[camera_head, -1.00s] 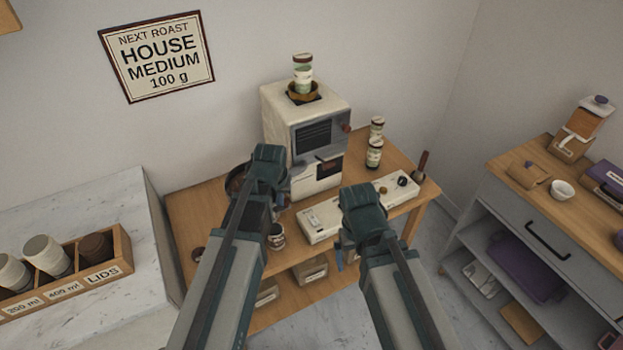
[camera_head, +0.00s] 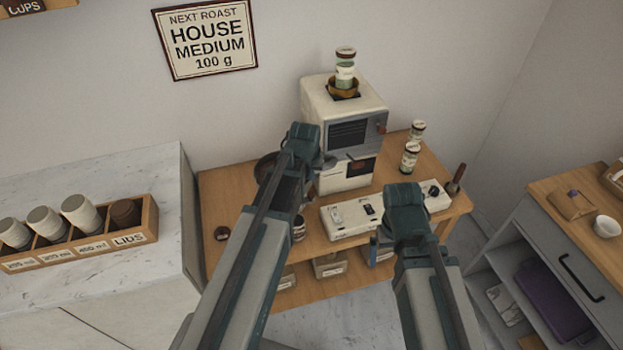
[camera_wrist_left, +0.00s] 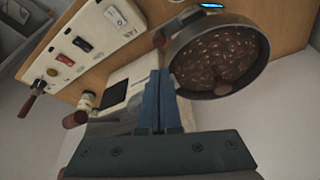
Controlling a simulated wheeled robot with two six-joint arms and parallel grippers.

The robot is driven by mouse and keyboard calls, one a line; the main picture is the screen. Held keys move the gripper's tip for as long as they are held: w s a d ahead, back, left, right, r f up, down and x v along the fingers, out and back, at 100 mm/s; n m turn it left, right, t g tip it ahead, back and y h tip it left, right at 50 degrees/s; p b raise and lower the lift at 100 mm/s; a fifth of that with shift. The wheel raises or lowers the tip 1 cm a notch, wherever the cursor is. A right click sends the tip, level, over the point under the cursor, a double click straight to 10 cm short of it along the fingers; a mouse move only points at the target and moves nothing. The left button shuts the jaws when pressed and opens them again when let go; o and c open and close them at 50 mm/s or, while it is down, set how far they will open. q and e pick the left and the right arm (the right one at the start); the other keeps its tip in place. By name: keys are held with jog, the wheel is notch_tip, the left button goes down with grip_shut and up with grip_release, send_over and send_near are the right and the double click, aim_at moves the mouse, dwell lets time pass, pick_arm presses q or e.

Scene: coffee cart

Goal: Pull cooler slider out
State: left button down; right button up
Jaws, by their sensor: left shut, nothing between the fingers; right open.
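The cooler pan (camera_wrist_left: 222,50) is a round dark pan full of brown beans. In the head view the pan (camera_head: 266,168) is mostly hidden behind my left gripper (camera_head: 302,140). In the left wrist view my left gripper (camera_wrist_left: 160,75) is shut and empty, its blue fingertips close to the pan's rim; contact is unclear. My right gripper (camera_head: 403,208) is open over the front of the white control panel (camera_head: 345,228), its fingers mostly hidden.
A cup box (camera_head: 75,250) sits on the left counter; a grey cabinet (camera_head: 555,255) stands right.

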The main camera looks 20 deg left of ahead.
pick_arm(q)
jog(key=b+x, duration=0.8)
jog(key=x, duration=0.1)
jog(key=shift+a+f, duration=0.1)
jog(key=shift+f, duration=0.1)
pick_arm(e)
notch_tip(320, 180, down, 9)
jog(key=shift+r, duration=0.15)
